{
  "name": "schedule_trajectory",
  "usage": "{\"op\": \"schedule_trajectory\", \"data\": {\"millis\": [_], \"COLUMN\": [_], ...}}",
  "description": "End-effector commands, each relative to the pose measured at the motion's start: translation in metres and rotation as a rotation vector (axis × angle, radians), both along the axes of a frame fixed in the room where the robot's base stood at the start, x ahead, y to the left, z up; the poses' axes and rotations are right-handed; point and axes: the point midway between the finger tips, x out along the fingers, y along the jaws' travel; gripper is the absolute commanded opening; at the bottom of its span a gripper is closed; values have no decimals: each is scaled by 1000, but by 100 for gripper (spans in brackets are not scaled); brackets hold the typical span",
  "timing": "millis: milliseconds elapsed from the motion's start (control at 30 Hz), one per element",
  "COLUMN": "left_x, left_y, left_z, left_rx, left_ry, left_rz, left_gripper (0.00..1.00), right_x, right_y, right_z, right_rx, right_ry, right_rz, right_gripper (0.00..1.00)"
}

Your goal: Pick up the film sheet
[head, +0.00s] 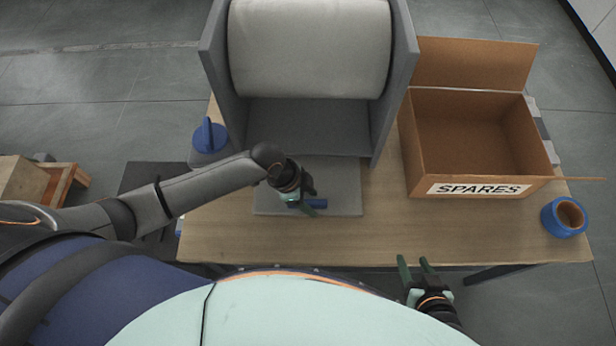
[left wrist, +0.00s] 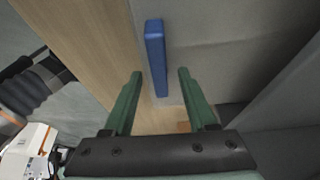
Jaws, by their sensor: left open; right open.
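A large off-white roll (head: 310,48) sits in a grey stand (head: 390,95) at the back of the table. A flat grey panel or sheet (head: 345,180) lies in front of it; I cannot tell whether this is the film sheet. A blue bar (head: 320,203) lies on the grey surface, partly hidden by my left gripper (head: 309,198). In the left wrist view the bar (left wrist: 156,58) shows just beyond and between the open, empty fingers of my left gripper (left wrist: 160,74). My right gripper (head: 414,262) is open and empty at the table's front edge.
An open cardboard box (head: 478,140) marked SPARES stands on the right of the wooden table (head: 400,235). A blue tape roll (head: 564,217) lies at the right end. A blue-capped container (head: 208,145) stands at the left. The table front between the grippers is clear.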

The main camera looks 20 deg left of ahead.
Motion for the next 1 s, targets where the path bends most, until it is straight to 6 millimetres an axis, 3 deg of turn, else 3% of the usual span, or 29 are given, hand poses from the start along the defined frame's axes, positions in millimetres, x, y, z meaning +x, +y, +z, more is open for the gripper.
{"op": "schedule_trajectory", "data": {"millis": [833,1000], "left_x": [0,0], "left_y": [0,0], "left_z": [-4,-4], "left_rx": [0,-1], "left_ry": [0,0], "left_rz": [0,0], "left_gripper": [57,38], "right_x": [0,0], "right_y": [0,0], "right_z": [1,1], "right_rx": [1,1], "right_ry": [-1,-1], "right_rz": [-1,-1], "right_gripper": [52,52]}}
